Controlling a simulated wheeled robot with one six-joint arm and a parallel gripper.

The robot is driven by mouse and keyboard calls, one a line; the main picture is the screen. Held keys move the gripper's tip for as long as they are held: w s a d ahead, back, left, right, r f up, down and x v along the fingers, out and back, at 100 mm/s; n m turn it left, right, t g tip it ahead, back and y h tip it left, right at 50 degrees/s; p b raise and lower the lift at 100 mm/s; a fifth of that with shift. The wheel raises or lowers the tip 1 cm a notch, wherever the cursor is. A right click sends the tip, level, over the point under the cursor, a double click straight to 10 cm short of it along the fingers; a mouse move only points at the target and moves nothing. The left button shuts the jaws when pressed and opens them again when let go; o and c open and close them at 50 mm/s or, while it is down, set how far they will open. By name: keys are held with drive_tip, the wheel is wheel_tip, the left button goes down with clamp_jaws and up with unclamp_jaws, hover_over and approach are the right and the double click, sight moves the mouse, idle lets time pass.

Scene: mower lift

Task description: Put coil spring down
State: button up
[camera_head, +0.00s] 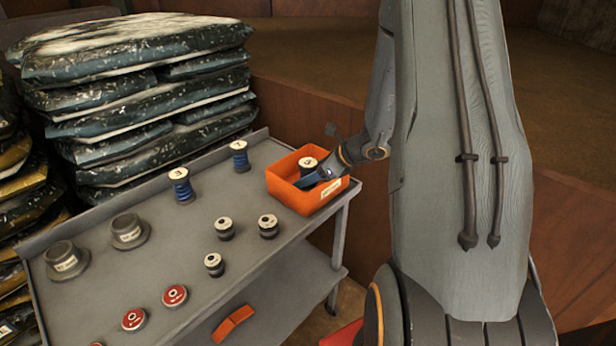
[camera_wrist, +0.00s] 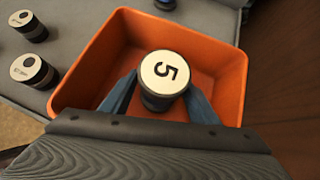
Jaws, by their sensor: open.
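An orange bin (camera_head: 300,198) stands at the right end of the grey cart; it also fills much of the wrist view (camera_wrist: 231,85). The coil spring (camera_wrist: 162,76), seen from above as a round white cap marked 5 on a dark body, stands upright inside the bin; it also shows in the head view (camera_head: 308,163). Its coils cannot be made out. My gripper (camera_wrist: 161,88) reaches into the bin, with its blue fingers open on either side of the spring. In the head view my gripper (camera_head: 316,178) covers part of the bin's inside.
Two blue springs (camera_head: 182,186) (camera_head: 240,157) stand on the cart (camera_head: 185,240) left of the bin. Several dark capped parts (camera_head: 268,226), red discs (camera_head: 175,296) and grey flanged parts (camera_head: 129,231) stand nearby. Stacked bags (camera_head: 140,95) rise behind.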

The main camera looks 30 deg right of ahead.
drive_tip(key=b+v, duration=0.2)
drive_tip(key=v, duration=1)
drive_tip(key=shift+w, duration=0.1)
